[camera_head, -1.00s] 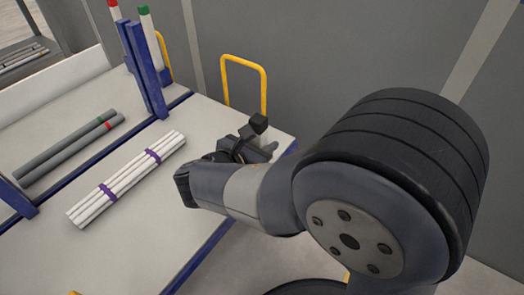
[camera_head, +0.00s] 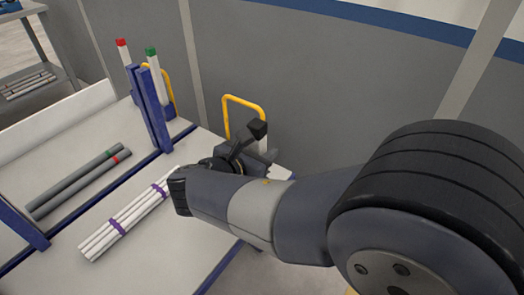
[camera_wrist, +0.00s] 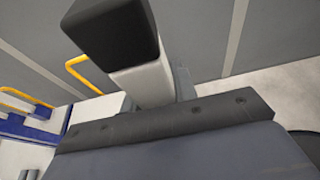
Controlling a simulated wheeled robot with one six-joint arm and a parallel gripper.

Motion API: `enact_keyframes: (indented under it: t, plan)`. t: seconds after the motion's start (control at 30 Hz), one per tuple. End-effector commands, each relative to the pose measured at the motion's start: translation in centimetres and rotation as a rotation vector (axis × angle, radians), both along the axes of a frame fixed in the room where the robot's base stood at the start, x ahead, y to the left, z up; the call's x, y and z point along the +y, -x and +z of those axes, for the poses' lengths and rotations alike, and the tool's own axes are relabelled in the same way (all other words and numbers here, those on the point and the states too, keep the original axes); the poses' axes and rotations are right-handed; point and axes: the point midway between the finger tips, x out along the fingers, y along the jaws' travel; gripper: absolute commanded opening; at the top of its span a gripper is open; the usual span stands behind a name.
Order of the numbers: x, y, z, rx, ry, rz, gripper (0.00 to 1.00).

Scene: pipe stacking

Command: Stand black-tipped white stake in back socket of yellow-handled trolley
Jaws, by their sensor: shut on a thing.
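My gripper (camera_head: 245,158) is shut on the black-tipped white stake (camera_head: 263,145). The stake's black tip points up and its white shaft runs down between the jaws. In the wrist view the tip and white shaft of the stake (camera_wrist: 148,84) fill the top middle. The lower end is hidden by my gripper and arm. The trolley's white bed (camera_head: 190,240) has blue edges, and a yellow handle (camera_head: 226,115) rises at its far end, just behind the stake. A second yellow handle (camera_head: 171,85) stands farther left. I cannot make out the back socket.
A red-tipped stake (camera_head: 125,53) and a green-tipped stake (camera_head: 153,64) stand by blue posts (camera_head: 152,105). A purple-banded bundle of white pipes (camera_head: 125,215) and grey pipes (camera_head: 75,182) lie on the bed. A grey wall (camera_head: 330,110) is close behind.

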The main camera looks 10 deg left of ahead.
Motion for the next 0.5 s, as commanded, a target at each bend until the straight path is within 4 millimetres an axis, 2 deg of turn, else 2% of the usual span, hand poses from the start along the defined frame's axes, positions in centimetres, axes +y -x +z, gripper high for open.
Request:
enact_keyframes:
  t: [0.03,0.5]
  plan:
    - [0.0,0.0,0.9,-0.001,0.0,0.0,0.0]
    - [0.0,0.0,4.4,-0.001,0.0,0.0,0.0]
